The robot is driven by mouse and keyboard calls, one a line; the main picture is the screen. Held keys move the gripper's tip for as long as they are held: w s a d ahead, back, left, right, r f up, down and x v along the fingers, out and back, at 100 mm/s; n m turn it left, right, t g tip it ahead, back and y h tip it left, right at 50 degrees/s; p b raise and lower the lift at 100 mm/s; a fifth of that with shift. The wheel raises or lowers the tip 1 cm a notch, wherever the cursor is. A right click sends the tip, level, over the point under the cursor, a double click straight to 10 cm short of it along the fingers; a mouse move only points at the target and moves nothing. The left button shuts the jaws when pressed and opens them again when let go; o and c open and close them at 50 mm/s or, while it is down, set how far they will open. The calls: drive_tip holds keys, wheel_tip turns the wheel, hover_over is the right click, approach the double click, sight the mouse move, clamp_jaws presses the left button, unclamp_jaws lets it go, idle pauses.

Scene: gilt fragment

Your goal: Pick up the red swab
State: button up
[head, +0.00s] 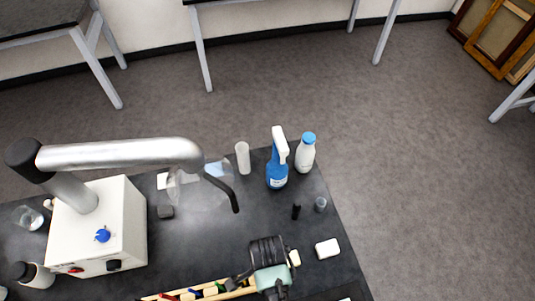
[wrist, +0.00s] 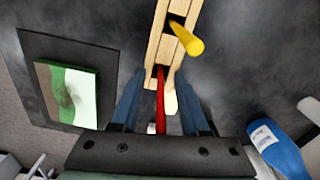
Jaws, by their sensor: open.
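The red swab (wrist: 160,101) is a thin red stick at the end of a wooden rack (wrist: 158,48). In the wrist view it runs between the two blue-grey fingers of my gripper (wrist: 159,82). The fingers are apart, with a gap visible on both sides of the swab. The swab's lower end passes out of sight at the gripper body. A thick yellow stick (wrist: 187,40) stands in the same rack, farther up. In the head view my gripper (head: 238,284) is over the rack's right part (head: 240,292), and its body hides some of it.
A blue spray bottle (head: 277,174), a white bottle with a blue cap (head: 305,155) and a white cylinder (head: 243,158) stand at the table's back. A white box (head: 98,225) with a thick metal arm is left. A green-and-brown panel (wrist: 68,95) lies left in the wrist view.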

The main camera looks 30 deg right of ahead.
clamp_jaws()
drive_tip(key=shift+r, duration=0.1)
idle(0.3)
